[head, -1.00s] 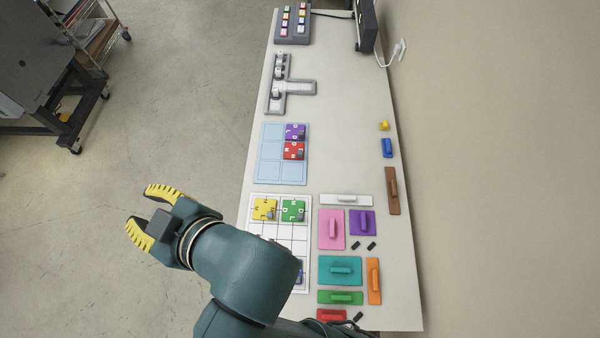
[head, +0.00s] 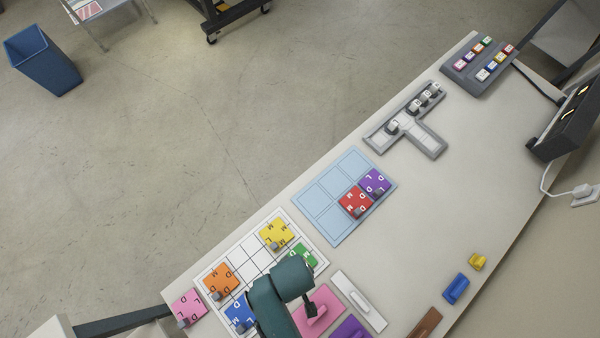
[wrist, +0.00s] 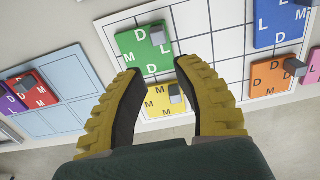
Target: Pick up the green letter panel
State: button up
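The green letter panel (head: 304,253) lies on the white grid board (head: 246,266), beside the yellow letter panel (head: 275,233), and is partly hidden by my arm in the head view. In the wrist view the green letter panel (wrist: 143,50) shows white letters and a grey knob on top, just beyond my fingertips. My gripper (wrist: 157,68) is open and empty, its yellow ribbed fingers spread above the board, with the yellow letter panel (wrist: 160,103) seen between them. In the head view my fingers are hidden behind my arm.
Orange (head: 220,280), blue (head: 239,312) and pink (head: 188,306) letter panels are near the board's left end. A light-blue board (head: 326,209) holds red (head: 356,201) and purple (head: 375,182) panels. Handled plates, including a white one (head: 358,301), lie to the right.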

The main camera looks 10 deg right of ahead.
notch_tip(320, 180, down, 7)
jog(key=shift+b, duration=0.45)
jog(key=f, duration=0.5)
jog(key=shift+s+d+f+b, duration=0.15)
jog(key=shift+s+f+b, duration=0.1)
jog(key=shift+b, duration=0.05)
grip_shut()
